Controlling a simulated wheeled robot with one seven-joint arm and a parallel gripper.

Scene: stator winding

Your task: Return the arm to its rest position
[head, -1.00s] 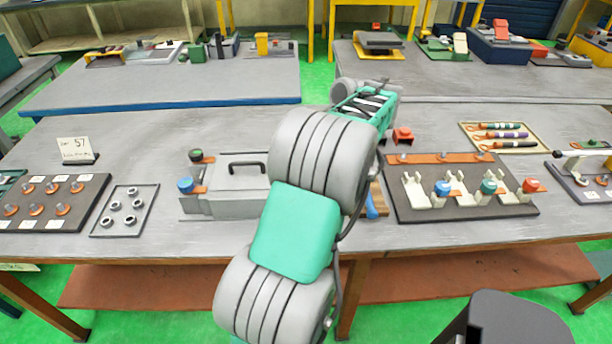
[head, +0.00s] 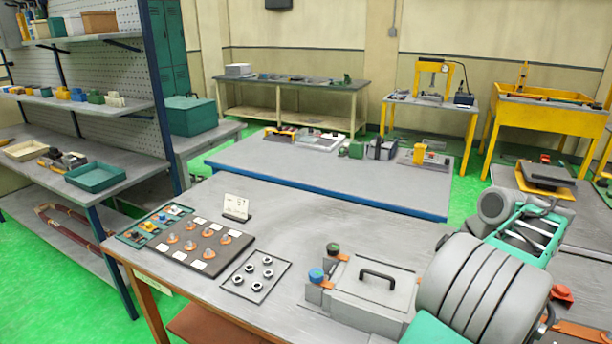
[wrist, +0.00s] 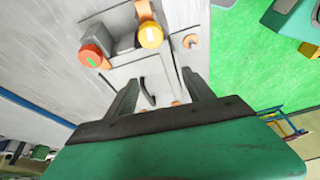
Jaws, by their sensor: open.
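In the wrist view my gripper (wrist: 158,88) is open, its two dark fingers spread with nothing held between them. Past the fingertips lie a grey surface, a dark curved handle (wrist: 148,92), a red knob with a green centre (wrist: 93,56) and a yellow knob (wrist: 150,36). How far the fingers are from these I cannot tell. In the head view my arm's grey and green links rise at the lower right, in front of the workbench. The gripper itself does not show there.
On the workbench (head: 300,226) stand a grey lidded box (head: 372,292), a tray of several rings (head: 256,276), a dark board with copper-coloured parts (head: 185,247) and a white card (head: 237,207). A shelf rack (head: 152,100) stands at left. Green floor lies between the tables.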

